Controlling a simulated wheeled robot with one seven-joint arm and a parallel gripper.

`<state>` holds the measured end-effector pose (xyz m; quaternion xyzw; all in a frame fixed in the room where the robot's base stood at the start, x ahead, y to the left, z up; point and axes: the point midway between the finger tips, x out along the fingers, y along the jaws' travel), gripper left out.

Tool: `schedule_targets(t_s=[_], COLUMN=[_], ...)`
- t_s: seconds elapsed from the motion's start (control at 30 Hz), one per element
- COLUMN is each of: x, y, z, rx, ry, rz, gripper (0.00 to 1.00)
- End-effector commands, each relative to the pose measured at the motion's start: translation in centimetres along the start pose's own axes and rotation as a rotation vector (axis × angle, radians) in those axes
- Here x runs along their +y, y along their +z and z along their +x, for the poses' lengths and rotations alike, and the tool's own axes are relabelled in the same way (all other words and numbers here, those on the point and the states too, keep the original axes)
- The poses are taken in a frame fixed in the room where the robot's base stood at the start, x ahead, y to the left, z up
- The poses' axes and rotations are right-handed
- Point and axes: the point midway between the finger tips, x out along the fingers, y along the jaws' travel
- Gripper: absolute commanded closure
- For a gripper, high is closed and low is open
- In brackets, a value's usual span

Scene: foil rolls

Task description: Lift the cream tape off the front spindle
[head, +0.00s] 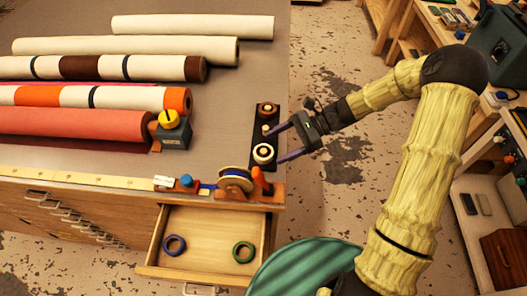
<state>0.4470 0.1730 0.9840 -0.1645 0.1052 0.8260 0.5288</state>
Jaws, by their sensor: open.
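The cream tape (260,159) sits around the front spindle on a narrow black base (256,132) at the right edge of the worktop. A dark brown tape (268,106) sits around the rear spindle on the same base. My gripper (276,144) reaches in from the right, its two purple fingers spread and pointing left. The fingertips are close to the right side of the base, one near the cream tape and the other between the two spindles. Nothing is between the fingers. Their exact height over the tape cannot be told from this one view.
A dispenser with an orange part (262,184) stands at the front corner, near the front spindle. An open drawer (206,232) below holds a blue ring (174,245) and a green ring (243,252). Several long rolls lie on the left worktop (262,62).

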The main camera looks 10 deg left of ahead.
Motion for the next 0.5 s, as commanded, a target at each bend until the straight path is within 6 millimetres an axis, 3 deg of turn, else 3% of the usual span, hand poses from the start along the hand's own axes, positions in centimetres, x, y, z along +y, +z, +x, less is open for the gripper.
schedule_targets(t_s=[0.33,0.5], x=[0.0,-0.1], y=[0.0,0.3], z=[0.3,1.9], rx=[0.000,-0.003], ry=[0.000,0.004], rz=[0.001,0.003], gripper=[0.24,0.24])
